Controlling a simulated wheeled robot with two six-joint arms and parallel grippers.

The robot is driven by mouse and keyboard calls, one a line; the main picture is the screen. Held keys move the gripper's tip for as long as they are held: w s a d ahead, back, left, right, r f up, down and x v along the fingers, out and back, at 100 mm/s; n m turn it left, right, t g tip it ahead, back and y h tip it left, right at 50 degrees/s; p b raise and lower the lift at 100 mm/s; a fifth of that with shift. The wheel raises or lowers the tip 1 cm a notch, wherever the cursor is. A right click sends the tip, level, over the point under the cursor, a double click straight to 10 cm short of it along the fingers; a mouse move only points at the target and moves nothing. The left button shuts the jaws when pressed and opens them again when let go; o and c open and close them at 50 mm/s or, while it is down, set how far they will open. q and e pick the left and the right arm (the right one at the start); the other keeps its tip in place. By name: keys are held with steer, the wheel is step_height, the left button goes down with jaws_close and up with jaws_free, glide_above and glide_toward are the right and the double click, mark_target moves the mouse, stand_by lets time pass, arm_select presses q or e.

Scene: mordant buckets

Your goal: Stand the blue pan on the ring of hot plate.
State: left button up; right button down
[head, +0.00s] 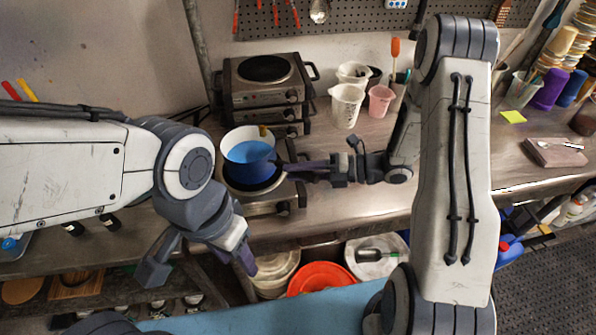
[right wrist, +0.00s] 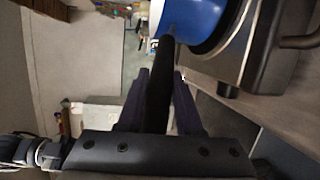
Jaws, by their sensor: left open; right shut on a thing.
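The blue pan (head: 250,172) has a white inside with lighter blue in it. It is over the dark ring (head: 252,187) of the front hot plate (head: 270,208) and looks level. The pan hides most of the ring, and I cannot tell whether its base touches. My right gripper (head: 298,168) is shut on the pan's dark handle, which runs between the purple fingers (right wrist: 160,100) in the right wrist view. The pan's blue wall (right wrist: 190,18) and the steel hot plate (right wrist: 278,55) show there too. My left gripper (head: 200,264) is open and empty, in front of the bench.
Another hot plate (head: 266,84) stands stacked behind the pan. White beakers (head: 346,106) and a pink beaker (head: 381,101) stand to the right at the back. The bench right of the front hot plate is mostly clear. An orange-red bucket (head: 322,277) is below the bench.

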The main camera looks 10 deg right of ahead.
steer(key=c, duration=0.5)
jaws_free()
steer(key=shift+r, duration=0.15)
steer(key=shift+f, duration=0.2)
steer(key=shift+s+d, duration=0.1)
steer(key=shift+d, duration=0.4)
steer(key=b+v, duration=0.3)
steer(key=v, duration=0.6)
steer(key=shift+d+r, duration=0.2)
steer(key=shift+r, duration=0.05)
